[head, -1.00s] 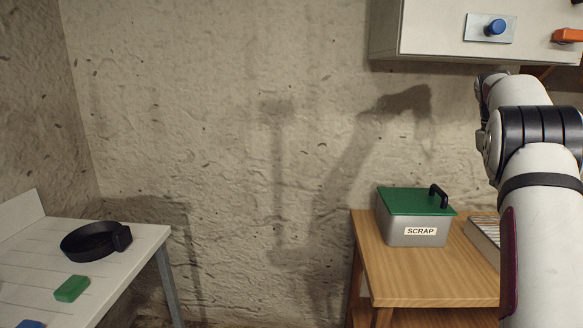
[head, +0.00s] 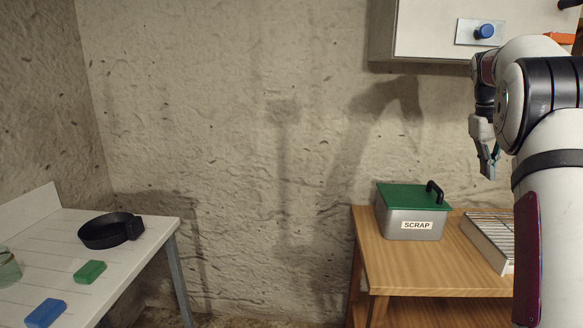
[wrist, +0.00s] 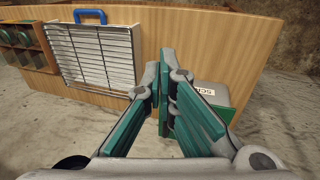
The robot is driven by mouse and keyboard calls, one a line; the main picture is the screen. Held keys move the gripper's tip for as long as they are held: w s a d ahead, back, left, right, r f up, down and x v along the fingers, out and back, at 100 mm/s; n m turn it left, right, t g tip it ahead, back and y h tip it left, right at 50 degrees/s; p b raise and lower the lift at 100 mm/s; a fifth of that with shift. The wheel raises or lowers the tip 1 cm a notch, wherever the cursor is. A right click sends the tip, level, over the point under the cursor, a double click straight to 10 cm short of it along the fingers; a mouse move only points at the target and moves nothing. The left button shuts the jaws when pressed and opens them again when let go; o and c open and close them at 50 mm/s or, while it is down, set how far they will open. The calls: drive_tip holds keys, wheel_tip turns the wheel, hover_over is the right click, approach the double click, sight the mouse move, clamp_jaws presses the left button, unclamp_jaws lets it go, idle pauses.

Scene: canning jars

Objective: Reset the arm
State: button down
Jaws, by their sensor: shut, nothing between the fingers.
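My gripper (head: 489,160) hangs from my bent white arm at the right of the head view, fingers pointing down. It is above and to the right of the scrap box, apart from it. In the wrist view my gripper (wrist: 166,95) shows its green-padded fingers with the tips together and nothing held. Part of the arm runs out of the head view at the lower right.
The grey scrap box (head: 408,222) with a green lid stands on a wooden table (head: 425,270), beside a wire rack (head: 488,240). A white cabinet (head: 420,35) hangs above. A pale left table (head: 150,235) holds a black ring (head: 105,232), green block (head: 90,272), blue block (head: 45,313) and glass jar (head: 8,268).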

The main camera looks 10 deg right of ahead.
drive_tip(key=s+a+r+n+t+p, duration=0.15)
drive_tip(key=s+a, duration=0.25)
drive_tip(key=a, duration=0.5)
drive_tip(key=s+a+r+y, duration=0.1)
drive_tip(key=s+a+r, duration=0.25)
drive_tip(key=a, duration=0.45)
drive_tip(key=s+a+r+t, duration=0.15)
drive_tip(key=s+a, duration=0.25)
drive_tip(key=a, duration=0.5)
drive_tip(key=s+a+f, duration=0.3)
drive_tip(key=s+a, duration=0.1)
drive_tip(key=s, duration=0.2)
drive_tip(key=s+a+f+n+y+p, duration=0.1)
drive_tip(key=s+a+f, duration=0.2)
drive_tip(key=s+a, duration=0.2)
drive_tip(key=s+a+f+t+y+p, duration=0.1)
drive_tip(key=s+a+f, duration=0.2)
drive_tip(key=s, duration=0.6)
drive_tip(key=shift+a, duration=1.25)
drive_tip(key=shift+n, duration=0.25)
